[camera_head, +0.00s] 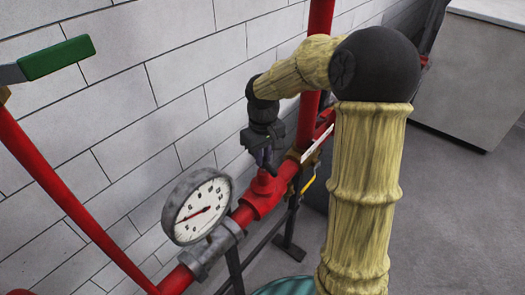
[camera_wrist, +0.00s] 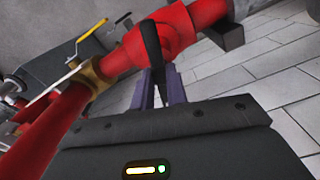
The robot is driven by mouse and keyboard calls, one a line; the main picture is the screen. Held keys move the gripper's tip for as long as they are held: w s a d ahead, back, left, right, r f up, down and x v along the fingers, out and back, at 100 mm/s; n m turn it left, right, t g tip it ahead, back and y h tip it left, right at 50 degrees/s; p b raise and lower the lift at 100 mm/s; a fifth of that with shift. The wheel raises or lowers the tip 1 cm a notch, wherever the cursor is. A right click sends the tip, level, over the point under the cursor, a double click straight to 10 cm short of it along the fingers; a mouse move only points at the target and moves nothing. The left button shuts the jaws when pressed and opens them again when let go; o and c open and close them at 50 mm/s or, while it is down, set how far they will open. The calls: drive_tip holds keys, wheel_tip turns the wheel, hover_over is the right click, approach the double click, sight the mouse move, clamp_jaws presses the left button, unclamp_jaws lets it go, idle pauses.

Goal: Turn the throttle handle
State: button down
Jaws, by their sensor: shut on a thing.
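The throttle handle shows as a dark, narrow lever (camera_wrist: 151,45) in the wrist view, in front of the red valve body (camera_wrist: 165,32). My gripper (camera_wrist: 160,80) has its two purple-grey fingers on either side of the handle's lower end and is shut on it. In the head view my gripper (camera_head: 264,158) reaches down from the arm onto the top of the red valve body (camera_head: 262,193) on the slanting red pipe. There the fingers hide most of the handle, so its angle is hard to tell.
A round white pressure gauge (camera_head: 196,208) stands just left of the valve. A yellow lever (camera_head: 308,184) sits to the right on the same pipe. A green-handled lever (camera_head: 57,58) is at upper left. A white block wall (camera_head: 120,100) rises close behind. Grey floor (camera_head: 450,220) is open at right.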

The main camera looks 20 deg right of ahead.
drive_tip(key=n+p, duration=0.3)
drive_tip(key=n, duration=0.1)
drive_tip(key=shift+r+n, duration=0.15)
drive_tip(key=shift+n, duration=0.15)
drive_tip(key=shift+n+p, duration=0.9)
drive_tip(key=shift+n, duration=0.8)
drive_tip(key=c, duration=1.4)
unclamp_jaws()
wheel_tip(320, 180, up, 17)
drive_tip(key=b, duration=0.2)
drive_tip(key=shift+b, duration=0.3)
